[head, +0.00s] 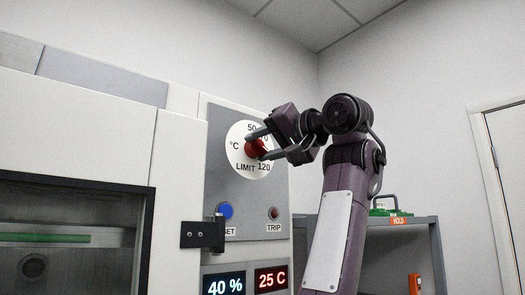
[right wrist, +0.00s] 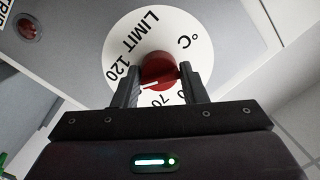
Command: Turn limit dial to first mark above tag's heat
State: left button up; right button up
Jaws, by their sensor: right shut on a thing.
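The limit dial is a red knob (head: 255,147) on a round white plate (head: 238,158) marked °C and LIMIT, with 50, 70 and 120 readable. My right gripper (head: 262,145) is shut on the red knob. In the right wrist view the two fingers (right wrist: 159,84) press on both sides of the knob (right wrist: 158,66). A white pointer line on the knob lies between 120 and 70 there, and its exact mark is hard to tell. Some marks are hidden by the fingers. No heat tag is readable in these views. My left gripper is not in view.
Below the dial are a blue button (head: 226,210), a red TRIP lamp (head: 273,213), and displays reading 40 % (head: 224,286) and 25 C (head: 271,279). A grey shelf (head: 425,219) labelled HOLD stands right.

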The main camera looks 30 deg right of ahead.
jog(key=n, duration=0.3)
jog(key=shift+f+b, duration=0.1)
jog(key=shift+b, duration=0.3)
jog(key=shift+n+h, duration=0.4)
jog(key=shift+n, duration=0.7)
jog(key=o, duration=0.9)
jog(key=shift+w, duration=0.1)
